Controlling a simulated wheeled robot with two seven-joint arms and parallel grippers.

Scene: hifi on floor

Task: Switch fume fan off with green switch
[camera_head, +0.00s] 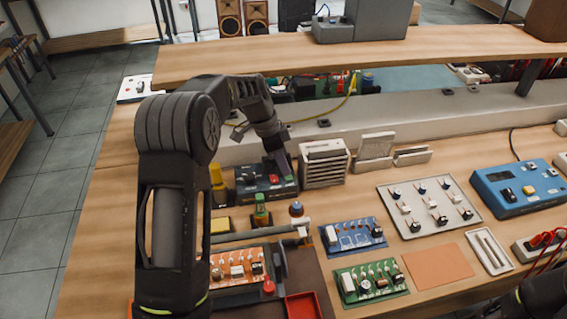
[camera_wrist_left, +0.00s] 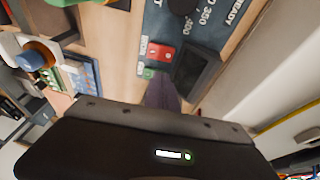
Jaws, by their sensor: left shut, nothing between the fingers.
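A dark blue control box (camera_head: 252,190) stands on the bench, with a dial, a small dark screen and printed numbers. It carries a red switch (camera_wrist_left: 163,52) and, beside it, a small green switch (camera_wrist_left: 148,72). A beige slatted box (camera_head: 325,168), which may be the fume fan, stands just right of the control box. My left gripper (camera_head: 281,160) is shut and empty, pointing down over the control box's back right part. In the left wrist view its tip (camera_wrist_left: 163,93) is close to the green switch; I cannot tell if they touch.
A red-brown circuit board (camera_head: 238,268), a blue board (camera_head: 352,235) and a green board (camera_head: 370,282) lie in front. A green-capped bottle (camera_head: 261,210) stands close before the control box. A raised shelf (camera_head: 300,52) runs along the back. A white switch panel (camera_head: 428,207) lies to the right.

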